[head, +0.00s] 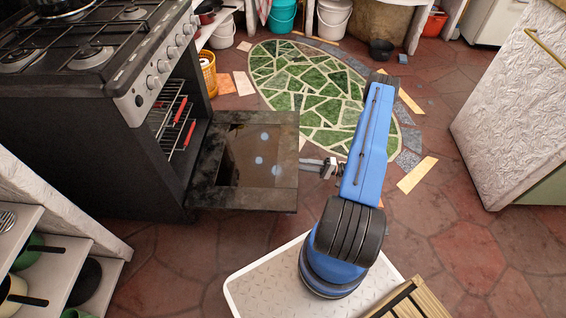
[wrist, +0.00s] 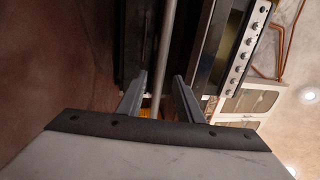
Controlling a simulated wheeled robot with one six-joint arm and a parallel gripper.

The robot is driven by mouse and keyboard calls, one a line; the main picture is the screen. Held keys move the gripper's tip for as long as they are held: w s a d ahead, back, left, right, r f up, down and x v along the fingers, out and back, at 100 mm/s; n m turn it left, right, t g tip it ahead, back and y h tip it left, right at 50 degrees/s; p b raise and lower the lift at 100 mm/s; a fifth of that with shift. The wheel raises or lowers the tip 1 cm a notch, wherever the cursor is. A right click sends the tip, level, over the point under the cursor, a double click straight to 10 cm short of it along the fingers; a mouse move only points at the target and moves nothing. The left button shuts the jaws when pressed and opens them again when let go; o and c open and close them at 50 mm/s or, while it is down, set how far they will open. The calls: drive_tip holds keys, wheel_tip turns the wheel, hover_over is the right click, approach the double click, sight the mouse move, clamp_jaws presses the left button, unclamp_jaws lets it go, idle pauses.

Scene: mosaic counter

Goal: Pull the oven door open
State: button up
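The black stove's oven (head: 165,120) has its door (head: 285,190) folded down, lying about level in front of the opening. The door has a dark glass window with pale light spots. My gripper (head: 328,168) is at the door's outer right edge, partly hidden by my blue arm. In the wrist view, a grey bar, the door handle (wrist: 167,45), runs between the two fingers of my gripper (wrist: 160,82). The fingers stand apart with a narrow gap on each side of the bar. Most of the handle is hidden in the head view.
Racks with red grips (head: 185,133) show inside the oven. A white shelf unit (head: 45,225) with pans stands at the lower left, and a white cabinet (head: 510,110) at the right. Buckets (head: 283,15) stand at the back. The floor around the green mosaic oval (head: 310,85) is mostly clear.

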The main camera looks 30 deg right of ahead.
drive_tip(key=x, duration=1)
drive_tip(key=shift+a, duration=0.25)
drive_tip(key=shift+w+r, duration=0.15)
drive_tip(key=shift+c, duration=0.2)
clamp_jaws()
